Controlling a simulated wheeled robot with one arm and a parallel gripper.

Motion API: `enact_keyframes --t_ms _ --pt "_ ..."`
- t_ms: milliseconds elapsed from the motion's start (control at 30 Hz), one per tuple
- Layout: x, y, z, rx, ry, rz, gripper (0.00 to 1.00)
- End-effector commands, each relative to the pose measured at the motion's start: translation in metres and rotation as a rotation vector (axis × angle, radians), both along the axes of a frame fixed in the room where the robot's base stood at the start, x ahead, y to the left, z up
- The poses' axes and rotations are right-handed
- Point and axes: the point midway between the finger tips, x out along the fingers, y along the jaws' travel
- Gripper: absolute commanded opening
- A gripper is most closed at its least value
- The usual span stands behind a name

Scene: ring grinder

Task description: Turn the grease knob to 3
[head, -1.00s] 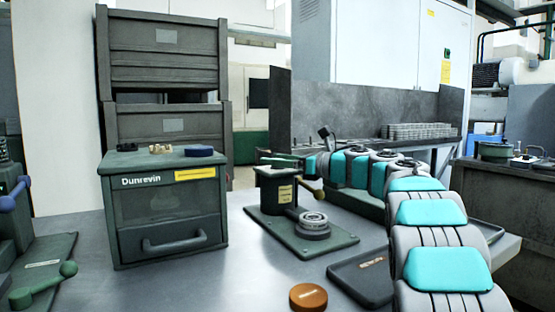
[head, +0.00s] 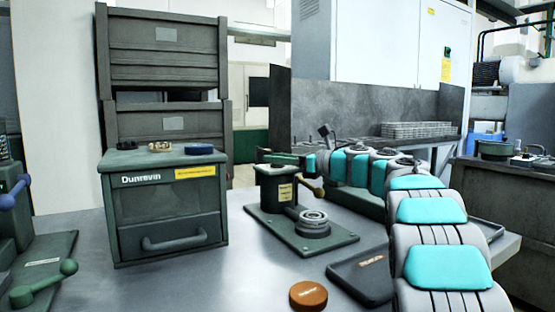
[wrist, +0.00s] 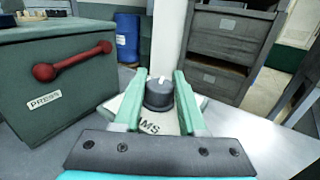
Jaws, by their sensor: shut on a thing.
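The dark round grease knob (wrist: 158,95) shows in the wrist view between the two pale green fingers of my gripper (wrist: 160,80). A white pointer mark on its top points mostly away from my gripper. The knob stands on a pale plate (wrist: 128,110) with partly hidden lettering ending in "MS". No scale numbers can be read. In the head view my gripper (head: 278,158) is at the top of a dark green post (head: 272,188) on a base plate, and the knob is hidden there. The fingers are shut on the knob's sides.
A metal ring stack (head: 313,222) sits on the post's base plate. A Dunrevin box (head: 165,225) stands left. An orange disc (head: 308,296) and a dark tray (head: 365,282) lie in front. The wrist view shows a green box with a red handle (wrist: 75,62) close at left.

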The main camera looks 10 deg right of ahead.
Motion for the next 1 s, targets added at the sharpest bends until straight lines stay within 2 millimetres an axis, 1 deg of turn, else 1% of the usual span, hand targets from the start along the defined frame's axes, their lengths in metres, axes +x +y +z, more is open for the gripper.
enact_keyframes --t_ms 167,367,567,900,1000 --pt "-0.0002 -0.0005 -0.0023 -0.001 -0.001 -0.017 0.0" --pt "-0.0006 -0.0004 -0.0075 -0.003 -0.002 -0.08 0.0" --pt "-0.0017 0.0007 -0.0065 -0.005 -0.004 -0.194 0.0" --pt "-0.0019 0.0016 0.0008 -0.005 -0.005 -0.449 0.0" --pt "-0.0007 0.0007 0.0001 -0.004 0.0 -0.519 0.0"
